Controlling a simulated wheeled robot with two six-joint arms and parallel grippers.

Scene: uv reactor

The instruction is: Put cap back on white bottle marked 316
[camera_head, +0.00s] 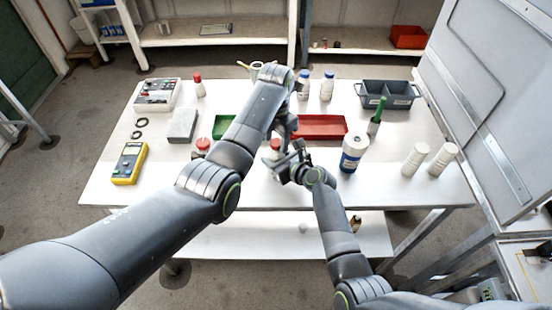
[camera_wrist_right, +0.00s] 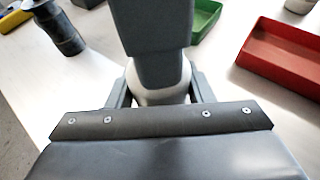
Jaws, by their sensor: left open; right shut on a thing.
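My right gripper (camera_head: 288,163) is shut on a white bottle near the table's front middle. In the right wrist view the white bottle (camera_wrist_right: 160,95) shows between the fingers, its top hidden behind a grey part, apparently my left gripper. My left gripper (camera_head: 284,126) is open, just above and behind the right one, partly hidden by its own arm. A red cap (camera_head: 275,143) shows between the two grippers; I cannot tell what it sits on. No number 316 is readable.
A red tray (camera_head: 320,127) lies behind the grippers and a green tray (camera_head: 223,126) left of it. A red-capped bottle (camera_head: 203,146), a yellow meter (camera_head: 129,163) and a grey block (camera_head: 183,125) stand left. Two white cylinders (camera_head: 443,159) stand right; a grey bin (camera_head: 388,94) is behind.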

